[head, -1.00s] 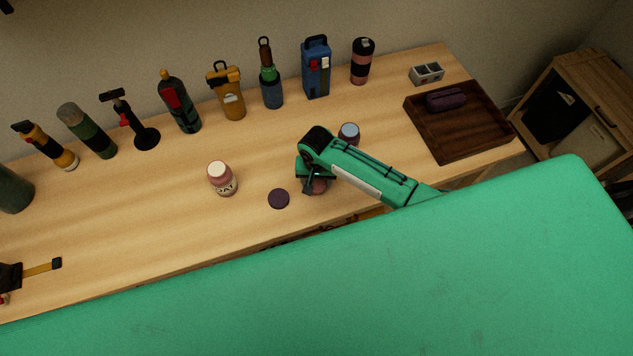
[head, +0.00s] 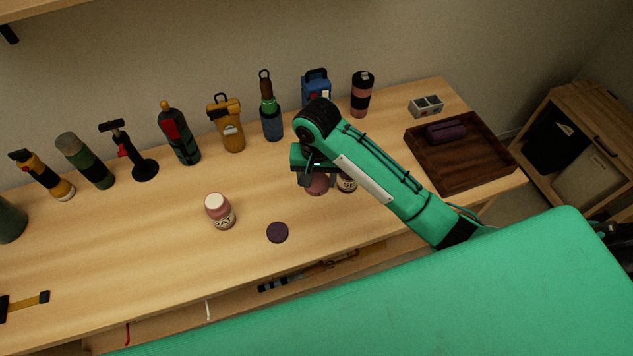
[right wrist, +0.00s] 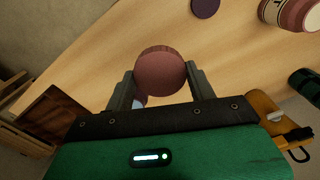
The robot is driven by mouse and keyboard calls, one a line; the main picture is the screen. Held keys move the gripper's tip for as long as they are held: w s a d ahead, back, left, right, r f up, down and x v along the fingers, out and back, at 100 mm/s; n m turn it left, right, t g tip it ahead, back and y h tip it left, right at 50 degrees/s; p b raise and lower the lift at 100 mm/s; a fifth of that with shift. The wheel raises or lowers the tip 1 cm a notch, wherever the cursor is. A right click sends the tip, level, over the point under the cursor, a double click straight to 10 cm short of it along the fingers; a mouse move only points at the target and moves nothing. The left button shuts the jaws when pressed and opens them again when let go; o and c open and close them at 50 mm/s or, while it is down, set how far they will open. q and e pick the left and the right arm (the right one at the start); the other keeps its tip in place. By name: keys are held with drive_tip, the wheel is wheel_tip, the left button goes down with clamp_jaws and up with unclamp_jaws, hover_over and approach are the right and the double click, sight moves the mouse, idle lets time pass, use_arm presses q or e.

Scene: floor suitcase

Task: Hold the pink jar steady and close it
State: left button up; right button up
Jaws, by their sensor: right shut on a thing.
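The pink jar (head: 221,213) stands upright on the wooden table, with a pale top and a label; I cannot tell whether that top is its open mouth. Its side also shows at the top right of the right wrist view (right wrist: 290,12). My right gripper (right wrist: 161,80) is shut on a round pink lid with a ridged edge (right wrist: 160,72). The lid also shows below the gripper in the head view (head: 317,186), to the right of the pink jar and apart from it. My left gripper is not in view.
A dark purple lid (head: 277,232) lies near the front edge. Another labelled jar (head: 347,185) is partly hidden behind my right arm. Bottles and tools line the back, including a yellow flask (head: 230,130). A dark wooden tray (head: 470,178) is at right.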

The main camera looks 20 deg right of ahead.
idle(0.3)
drive_tip(key=shift+d+r, duration=0.2)
drive_tip(key=shift+r, duration=0.05)
drive_tip(key=s+d+r+n+b, duration=0.1)
drive_tip(key=s+d+r+n, duration=0.3)
drive_tip(key=d+r, duration=0.2)
wheel_tip(320, 180, up, 2)
drive_tip(key=shift+s+d, duration=0.2)
drive_tip(key=shift+s, duration=0.15)
drive_tip(key=shift+a, duration=0.1)
